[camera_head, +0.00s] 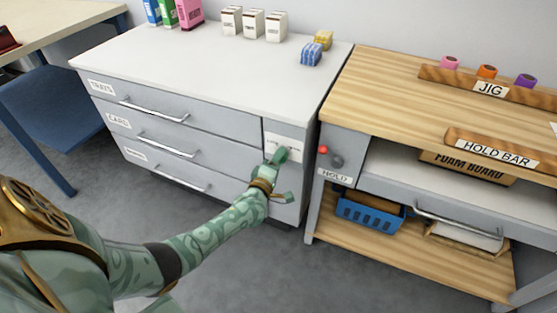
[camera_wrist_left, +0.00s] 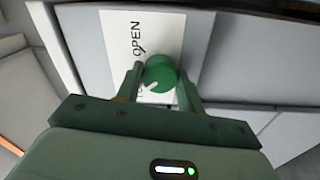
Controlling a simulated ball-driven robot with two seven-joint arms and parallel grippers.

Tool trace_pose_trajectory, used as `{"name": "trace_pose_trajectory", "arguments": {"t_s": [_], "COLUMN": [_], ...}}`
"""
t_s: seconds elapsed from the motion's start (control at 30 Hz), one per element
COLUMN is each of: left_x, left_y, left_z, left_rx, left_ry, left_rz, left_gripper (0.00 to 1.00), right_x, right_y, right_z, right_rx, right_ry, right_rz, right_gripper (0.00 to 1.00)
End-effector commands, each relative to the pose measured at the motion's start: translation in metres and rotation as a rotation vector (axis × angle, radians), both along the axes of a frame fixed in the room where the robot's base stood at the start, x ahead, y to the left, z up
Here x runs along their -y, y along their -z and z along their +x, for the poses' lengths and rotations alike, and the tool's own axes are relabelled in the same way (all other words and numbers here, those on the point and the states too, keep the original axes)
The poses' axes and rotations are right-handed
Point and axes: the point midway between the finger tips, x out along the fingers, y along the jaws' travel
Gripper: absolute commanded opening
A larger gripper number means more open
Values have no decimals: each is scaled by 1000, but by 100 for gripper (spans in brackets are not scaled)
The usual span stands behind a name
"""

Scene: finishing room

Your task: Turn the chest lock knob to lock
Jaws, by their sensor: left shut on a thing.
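The grey chest (camera_head: 190,130) has three labelled drawers with bar handles, all closed, and a lock panel at its right front. In the left wrist view, the lock knob (camera_wrist_left: 160,73) is a round green knob with a white pointer mark, set on a white plate (camera_wrist_left: 118,30) that reads OPEN. My left gripper (camera_wrist_left: 160,80) is shut on the knob, one finger on each side. In the head view my left gripper (camera_head: 278,172) is at the lock panel and covers the knob. My right gripper is not in view.
A wooden-topped bench (camera_head: 400,85) stands close to the right of the chest, with a red and a dark button over a HOLD label (camera_head: 334,177). A blue basket (camera_head: 370,212) sits on its lower shelf. Boxes stand on the chest's back edge. Floor in front is clear.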

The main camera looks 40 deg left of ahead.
Motion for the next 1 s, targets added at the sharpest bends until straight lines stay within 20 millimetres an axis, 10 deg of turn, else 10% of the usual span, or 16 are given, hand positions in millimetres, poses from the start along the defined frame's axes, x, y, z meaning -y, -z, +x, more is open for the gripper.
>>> {"name": "trace_pose_trajectory", "arguments": {"t_s": [0.57, 0.6, 0.67, 1.0], "left_x": [0, 0, 0, 1], "left_y": [3, 3, 3, 0], "left_z": [-1, -1, -1, -3], "left_rx": [3, 3, 4, 6], "left_ry": [0, 0, 0, 1], "left_rz": [-36, -36, -36, -34], "left_gripper": [15, 40, 57, 59], "right_x": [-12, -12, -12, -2], "right_y": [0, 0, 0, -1], "right_z": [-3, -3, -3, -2], "right_rx": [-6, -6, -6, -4], "right_ry": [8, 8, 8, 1], "right_rz": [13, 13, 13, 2], "right_gripper": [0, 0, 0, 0]}}
